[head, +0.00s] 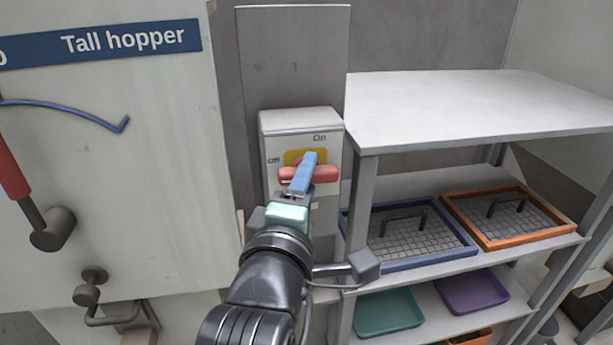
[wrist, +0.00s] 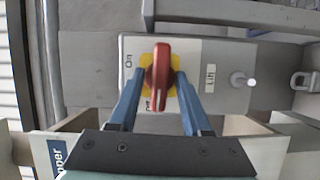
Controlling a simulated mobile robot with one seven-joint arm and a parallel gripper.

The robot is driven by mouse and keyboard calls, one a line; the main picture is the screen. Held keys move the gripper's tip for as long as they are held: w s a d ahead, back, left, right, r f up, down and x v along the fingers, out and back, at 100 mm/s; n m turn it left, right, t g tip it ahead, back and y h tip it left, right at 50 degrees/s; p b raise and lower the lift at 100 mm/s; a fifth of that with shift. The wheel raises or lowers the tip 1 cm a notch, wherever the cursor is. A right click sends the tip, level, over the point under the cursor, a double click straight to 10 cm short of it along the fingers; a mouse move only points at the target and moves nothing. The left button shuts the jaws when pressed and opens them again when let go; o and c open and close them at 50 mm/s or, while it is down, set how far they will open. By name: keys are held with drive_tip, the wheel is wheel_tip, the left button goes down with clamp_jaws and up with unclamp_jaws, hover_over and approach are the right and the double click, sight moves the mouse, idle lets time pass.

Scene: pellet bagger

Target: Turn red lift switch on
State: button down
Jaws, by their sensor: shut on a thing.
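The red lift switch (head: 327,174) is a rotary handle on a yellow plate (head: 291,158) on a pale grey box (head: 300,122). In the head view its handle lies level, in line with the "Off" mark at left; "On" is above. In the wrist view the red handle (wrist: 160,75) stands upright in the picture, its lower end by "Off", and a "Lift" label is at its right. My gripper (head: 309,162) has its blue fingers at the switch, one either side of the handle in the wrist view, shut on it. One finger hides the handle's middle in the head view.
A shelf unit (head: 470,105) stands close at right, with a blue-framed tray (head: 422,262) and an orange-framed tray (head: 560,236). A panel labelled "Tall hopper" (head: 125,42) is at left, with a red lever (head: 12,170). A padlock (wrist: 303,81) shows in the wrist view.

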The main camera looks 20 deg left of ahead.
drive_tip(key=shift+w+d+r+m+g+y+p, duration=0.1)
drive_tip(key=shift+m+g+y+p, duration=0.75)
drive_tip(key=shift+m+p, duration=1.55)
drive_tip(key=shift+w+d+r+m+g+y+p, duration=0.15)
drive_tip(key=shift+m+g+y+p, duration=0.25)
drive_tip(key=shift+m+g+p, duration=1.4)
drive_tip(key=shift+s+d+r+m+g+y+p, duration=0.1)
drive_tip(key=shift+m+g+y+p, duration=0.45)
drive_tip(key=shift+m+p, duration=2.4)
drive_tip(key=shift+a+n+p, duration=0.1)
drive_tip(key=shift+n+p, duration=0.45)
drive_tip(key=shift+p, duration=0.1)
drive_tip(key=c, duration=0.7)
unclamp_jaws()
drive_tip(key=b+v, duration=0.3)
drive_tip(key=v, duration=1)
drive_tip(key=shift+f, duration=0.15)
